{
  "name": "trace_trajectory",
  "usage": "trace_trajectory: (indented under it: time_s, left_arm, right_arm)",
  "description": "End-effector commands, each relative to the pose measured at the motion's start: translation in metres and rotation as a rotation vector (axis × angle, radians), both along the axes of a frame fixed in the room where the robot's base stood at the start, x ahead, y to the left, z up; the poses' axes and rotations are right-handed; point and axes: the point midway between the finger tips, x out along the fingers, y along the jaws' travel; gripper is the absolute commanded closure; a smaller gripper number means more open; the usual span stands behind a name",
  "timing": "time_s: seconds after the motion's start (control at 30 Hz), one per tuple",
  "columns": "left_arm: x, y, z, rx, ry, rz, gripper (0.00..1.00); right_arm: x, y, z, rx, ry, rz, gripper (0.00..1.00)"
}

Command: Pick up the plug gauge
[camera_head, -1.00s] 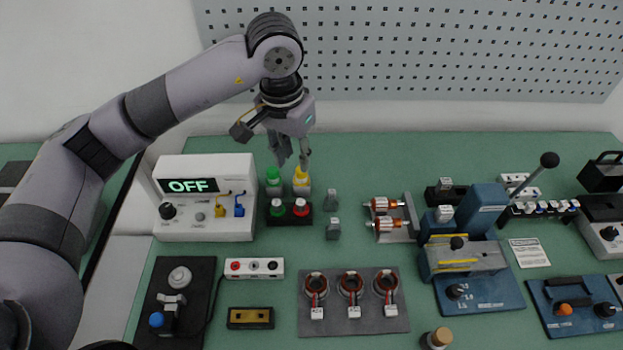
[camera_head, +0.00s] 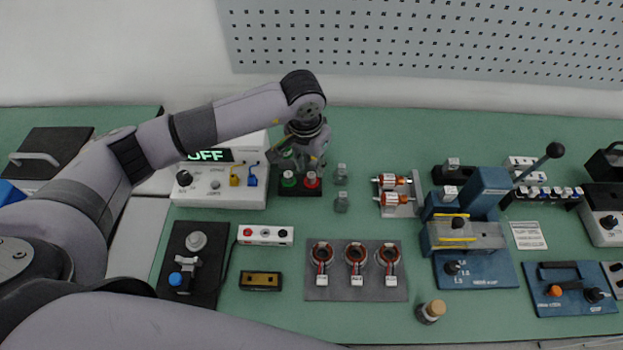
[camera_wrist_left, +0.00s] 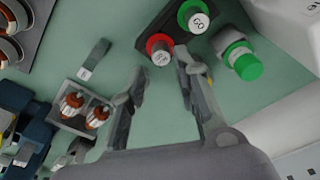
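A black stand (camera_wrist_left: 184,16) holds a green-ringed piece (camera_wrist_left: 194,16) labelled GO and a red-ringed piece (camera_wrist_left: 160,48) with an unclear label; these look like the plug gauge. In the head view the green piece (camera_head: 288,180) and red piece (camera_head: 312,181) stand upright in front of my left gripper (camera_head: 304,163). In the left wrist view my left gripper (camera_wrist_left: 160,62) has its two fingers apart with nothing held. The red piece appears just past the fingertips; contact cannot be told. My right gripper is not in view.
A tester (camera_head: 222,190) reading OFF stands to the left. Small grey blocks (camera_head: 341,203) and a rotor holder (camera_head: 399,205) are to the right. Three coils sit on a grey mat (camera_head: 313,293) in front.

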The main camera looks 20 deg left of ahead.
Motion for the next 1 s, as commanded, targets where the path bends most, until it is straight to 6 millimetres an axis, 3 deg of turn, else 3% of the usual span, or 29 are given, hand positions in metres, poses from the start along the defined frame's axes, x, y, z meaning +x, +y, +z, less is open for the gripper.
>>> trace_trajectory:
  time_s: [0.13, 0.3, 0.57, 1.0]
  left_arm:
    - [-0.003, 0.002, -0.019, 0.0, 0.008, 0.001, 0.71]
    - [0.001, 0.002, -0.04, 0.0, 0.004, 0.001, 0.71]
    - [0.002, 0.002, -0.043, 0.001, 0.002, -0.001, 0.71]
    - [0.002, 0.002, -0.043, 0.001, 0.002, 0.0, 1.0]
  right_arm:
    - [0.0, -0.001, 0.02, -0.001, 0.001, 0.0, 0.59]
    - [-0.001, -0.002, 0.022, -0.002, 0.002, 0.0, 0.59]
    - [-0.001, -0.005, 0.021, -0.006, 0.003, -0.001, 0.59]
    - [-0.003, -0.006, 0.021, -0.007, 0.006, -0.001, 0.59]
